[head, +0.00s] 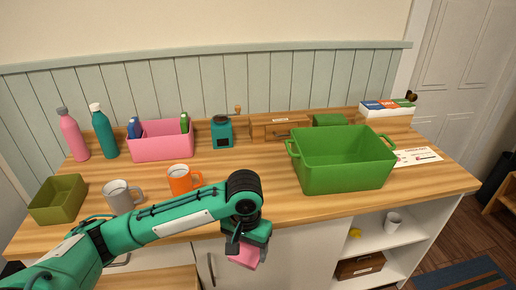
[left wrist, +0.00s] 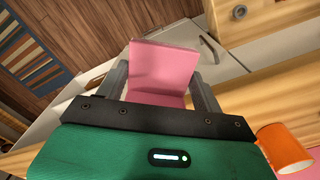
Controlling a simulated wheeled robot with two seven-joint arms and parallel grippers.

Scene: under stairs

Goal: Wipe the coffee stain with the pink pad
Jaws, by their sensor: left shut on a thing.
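The pink pad (head: 245,254) is in my left gripper (head: 247,243), which is shut on it in front of the cabinet, past the counter's front edge. In the left wrist view the pink pad (left wrist: 163,68) stands out between the two fingers of my left gripper (left wrist: 163,88). No coffee stain can be made out on the bare wood of the counter (head: 240,185); my left arm covers part of the front edge. My right gripper is in neither view.
A large green bin (head: 343,172) stands right of my gripper. An orange mug (head: 180,179) and a grey mug (head: 120,197) stand behind my arm, near an olive box (head: 58,204). A pink bin (head: 162,142), bottles and a grinder (head: 222,132) line the back.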

